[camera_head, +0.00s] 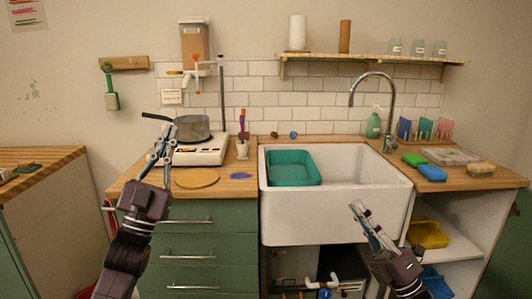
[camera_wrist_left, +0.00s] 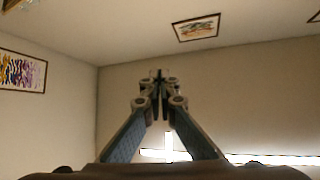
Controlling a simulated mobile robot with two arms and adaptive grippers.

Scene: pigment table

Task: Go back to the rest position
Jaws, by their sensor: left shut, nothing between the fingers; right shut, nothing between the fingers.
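My left gripper (camera_head: 162,143) is raised at the left in the head view, in front of the wooden counter and the hot plate. It points up and is shut and empty. My right gripper (camera_head: 360,210) is at the lower right in the head view, in front of the white sink's front. It is shut with nothing in it and points up and to the left.
The white sink (camera_head: 335,215) holds a teal tub (camera_head: 292,168). A pot (camera_head: 191,128) sits on the hot plate (camera_head: 205,154). A round wooden board (camera_head: 197,178) lies on the counter. Sponges (camera_head: 432,172) lie right of the sink. A shelf (camera_head: 370,58) hangs above.

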